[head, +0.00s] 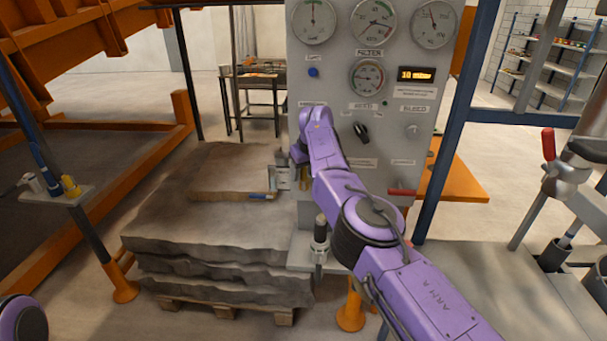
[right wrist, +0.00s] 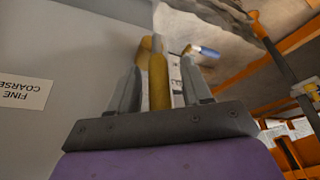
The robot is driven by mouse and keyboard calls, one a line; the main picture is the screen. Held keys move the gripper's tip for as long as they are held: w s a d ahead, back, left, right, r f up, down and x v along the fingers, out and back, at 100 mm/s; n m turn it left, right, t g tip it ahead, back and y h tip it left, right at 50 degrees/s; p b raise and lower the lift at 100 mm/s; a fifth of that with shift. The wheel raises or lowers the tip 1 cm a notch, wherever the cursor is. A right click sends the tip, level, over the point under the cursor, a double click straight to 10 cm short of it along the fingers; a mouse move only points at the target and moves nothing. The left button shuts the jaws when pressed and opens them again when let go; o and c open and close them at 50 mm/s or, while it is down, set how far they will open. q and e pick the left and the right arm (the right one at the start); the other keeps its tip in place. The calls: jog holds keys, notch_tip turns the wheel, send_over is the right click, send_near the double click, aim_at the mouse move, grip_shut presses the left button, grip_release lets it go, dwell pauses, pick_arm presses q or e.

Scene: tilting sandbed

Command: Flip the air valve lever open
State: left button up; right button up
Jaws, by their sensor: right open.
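My right gripper (head: 284,174) is at the left edge of the grey gauge panel (head: 345,128). In the right wrist view its two fingers (right wrist: 161,78) stand apart, with a yellow-brass lever-like bar (right wrist: 158,82) between them. I see gaps beside the bar, and cannot tell whether either finger touches it. The bar may be the air valve lever; its label is not readable here. In the head view, my right arm hides most of this spot. A red handle (head: 403,192) sticks out at the panel's lower right. My left gripper is out of view.
Stacked stone slabs (head: 205,225) on a pallet stand left of the panel. A grey ledge (head: 305,250) juts out below it. A blue post (head: 452,125) rises at its right. A pipe valve with an upright red lever (head: 548,144) stands far right.

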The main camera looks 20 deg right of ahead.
jog(key=b+v, duration=0.2)
jog(key=v, duration=0.7)
jog(key=shift+s+r+b, duration=0.15)
jog(key=shift+r+b, duration=0.15)
jog(key=shift+r, duration=0.05)
